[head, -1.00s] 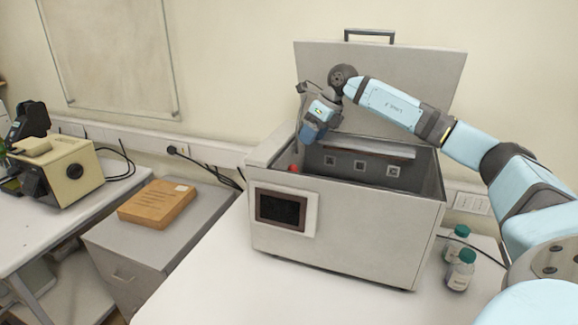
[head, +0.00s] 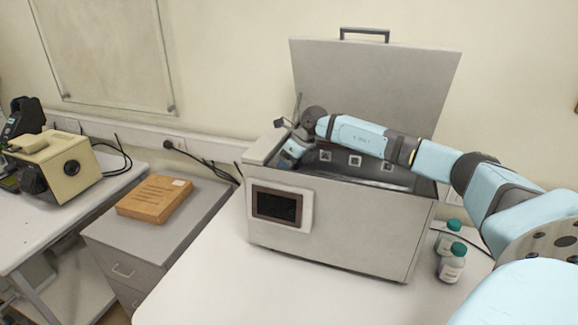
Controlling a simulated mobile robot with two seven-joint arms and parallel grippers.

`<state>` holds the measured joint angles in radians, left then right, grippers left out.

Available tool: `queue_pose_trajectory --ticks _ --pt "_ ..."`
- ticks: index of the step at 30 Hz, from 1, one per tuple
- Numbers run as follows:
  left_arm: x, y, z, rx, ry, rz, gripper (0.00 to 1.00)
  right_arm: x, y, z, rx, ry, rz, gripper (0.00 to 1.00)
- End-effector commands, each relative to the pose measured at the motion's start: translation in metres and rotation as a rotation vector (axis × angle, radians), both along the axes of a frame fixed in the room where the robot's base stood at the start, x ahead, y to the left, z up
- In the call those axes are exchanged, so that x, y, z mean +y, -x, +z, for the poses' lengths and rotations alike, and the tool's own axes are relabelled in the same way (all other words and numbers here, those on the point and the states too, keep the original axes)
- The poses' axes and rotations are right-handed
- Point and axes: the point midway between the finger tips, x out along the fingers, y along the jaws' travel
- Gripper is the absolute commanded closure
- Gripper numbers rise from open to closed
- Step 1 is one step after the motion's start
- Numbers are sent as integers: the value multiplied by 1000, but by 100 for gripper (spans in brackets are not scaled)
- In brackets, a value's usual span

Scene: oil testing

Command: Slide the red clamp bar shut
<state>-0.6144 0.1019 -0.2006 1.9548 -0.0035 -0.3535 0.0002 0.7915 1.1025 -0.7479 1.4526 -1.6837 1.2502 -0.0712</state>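The grey metal box (head: 335,225) stands on the white table with its lid (head: 375,85) raised. My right arm comes in from the right and reaches over the box. My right gripper (head: 287,160) is down inside the left end of the box, near the front left corner. Its fingertips are hidden behind the front wall, so I cannot see whether they are open or shut. The red clamp bar does not show now; the gripper and the box wall cover that corner. My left gripper is not in view.
Two bottles with green caps (head: 452,262) stand right of the box, close to my arm. A screen (head: 277,207) is on the box front. A wooden block (head: 154,200) lies on the cabinet at left. The table front is clear.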

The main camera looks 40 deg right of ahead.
Motion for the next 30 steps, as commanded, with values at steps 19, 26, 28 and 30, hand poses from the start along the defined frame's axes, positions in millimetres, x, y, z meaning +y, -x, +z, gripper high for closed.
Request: queue_pose_trajectory --ticks 19,26,28,30 --pt "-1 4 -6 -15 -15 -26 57 -23 -12 -1 -2 0 -3 100" --pt "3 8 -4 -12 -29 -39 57 -25 -12 2 -2 2 -2 100" --pt "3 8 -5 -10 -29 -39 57 -25 -12 2 -2 2 -2 53" --pt "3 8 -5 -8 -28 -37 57 -25 -12 2 -2 2 -2 42"
